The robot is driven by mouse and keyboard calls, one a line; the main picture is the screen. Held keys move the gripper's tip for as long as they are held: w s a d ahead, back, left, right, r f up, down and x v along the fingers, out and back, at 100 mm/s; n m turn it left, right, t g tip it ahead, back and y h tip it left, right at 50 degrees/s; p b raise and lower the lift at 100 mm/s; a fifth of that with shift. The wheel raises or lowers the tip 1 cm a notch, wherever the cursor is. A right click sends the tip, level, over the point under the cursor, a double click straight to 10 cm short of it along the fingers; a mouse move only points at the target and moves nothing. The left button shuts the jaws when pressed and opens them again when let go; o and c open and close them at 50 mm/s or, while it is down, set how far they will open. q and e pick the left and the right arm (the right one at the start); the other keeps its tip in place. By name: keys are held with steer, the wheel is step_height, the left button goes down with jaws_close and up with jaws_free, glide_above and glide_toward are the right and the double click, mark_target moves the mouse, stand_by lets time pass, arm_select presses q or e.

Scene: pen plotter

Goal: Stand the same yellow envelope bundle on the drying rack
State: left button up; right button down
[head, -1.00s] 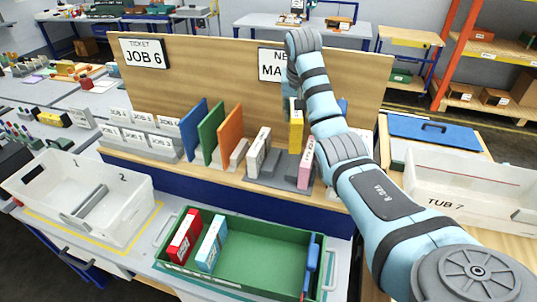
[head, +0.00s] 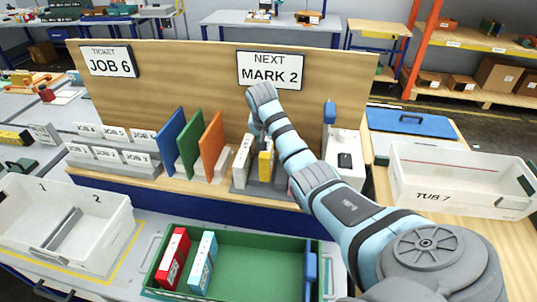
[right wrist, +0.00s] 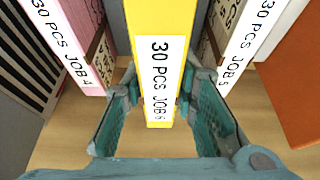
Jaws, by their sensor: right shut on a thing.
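The yellow envelope bundle (head: 266,160), labelled 30 PCS JOB 6 in the right wrist view (right wrist: 158,75), is upright between the fingers of my right gripper (right wrist: 163,108). That gripper is shut on it. In the head view the bundle is low at the grey drying rack (head: 240,188), just right of a white bundle (head: 243,158). In the right wrist view the white JOB 5 bundle (right wrist: 248,40) and a pink JOB 4 bundle (right wrist: 75,40) flank it. I cannot tell whether its bottom touches the rack. My left gripper is not in view.
Blue, green and orange dividers (head: 210,145) stand left of the rack. A wooden backboard (head: 190,85) rises behind. A green tray (head: 255,255) with red and light-blue bundles is in front. Tub 7 (head: 455,190) stands at right, a white two-part bin (head: 60,225) at left.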

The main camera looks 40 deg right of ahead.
mark_target(271, 156)
steer(key=f, duration=0.3)
steer(key=shift+s+a, duration=0.1)
steer(key=shift+s, duration=0.15)
steer(key=shift+s+a+f, duration=0.1)
steer(key=shift+s+f, duration=0.25)
steer(key=shift+s, duration=0.25)
steer(key=shift+w, duration=0.1)
steer(key=shift+w+d+f, duration=0.25)
steer(key=shift+d, duration=0.05)
steer(key=shift+w+d+f, duration=0.1)
steer(key=shift+w+f, duration=0.1)
steer(key=shift+f, duration=0.05)
steer(key=shift+w+f, duration=0.1)
steer(key=shift+f, duration=0.15)
steer(key=shift+s+a, duration=0.2)
steer(key=shift+a, duration=0.05)
steer(key=c, duration=1.3)
jaws_free()
steer(key=shift+d, duration=0.15)
